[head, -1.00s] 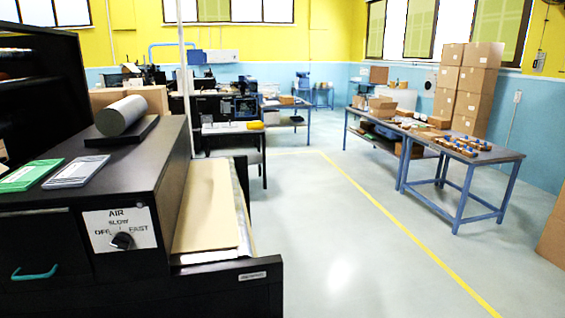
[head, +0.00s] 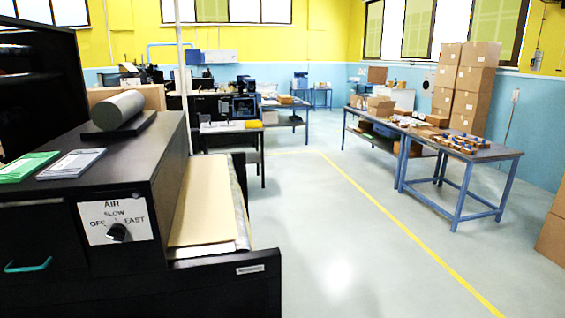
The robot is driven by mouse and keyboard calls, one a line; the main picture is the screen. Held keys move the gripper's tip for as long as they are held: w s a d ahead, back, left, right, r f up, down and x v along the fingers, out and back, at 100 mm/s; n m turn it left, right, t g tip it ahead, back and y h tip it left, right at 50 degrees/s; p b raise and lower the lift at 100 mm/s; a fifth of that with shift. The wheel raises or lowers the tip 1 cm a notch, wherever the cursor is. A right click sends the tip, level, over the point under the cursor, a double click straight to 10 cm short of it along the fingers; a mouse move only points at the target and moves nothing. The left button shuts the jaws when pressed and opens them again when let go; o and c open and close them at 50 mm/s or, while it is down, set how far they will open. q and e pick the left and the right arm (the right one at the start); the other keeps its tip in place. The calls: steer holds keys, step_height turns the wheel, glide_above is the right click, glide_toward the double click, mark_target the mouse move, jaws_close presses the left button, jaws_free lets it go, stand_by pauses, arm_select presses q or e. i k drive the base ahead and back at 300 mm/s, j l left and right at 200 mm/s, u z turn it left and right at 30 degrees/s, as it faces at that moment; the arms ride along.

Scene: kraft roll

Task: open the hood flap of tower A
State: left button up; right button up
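A large black machine (head: 115,175) fills the left side of the head view. Its front has a teal handle (head: 28,265) on a dark panel at the lower left. A white AIR plate with a black knob (head: 118,232) sits to the right of that panel. I cannot tell which part is the hood flap, and no tower A label is readable. Neither of my grippers is in view.
A grey cylinder (head: 119,110) and green (head: 26,167) and grey (head: 71,163) cards lie on the machine's top. Kraft sheet (head: 206,205) lies in the bed beside it. Blue-legged tables (head: 460,152) and stacked cartons (head: 470,85) stand right. Floor (head: 330,240) between is clear.

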mark_target(38, 235)
steer(key=u, duration=1.5)
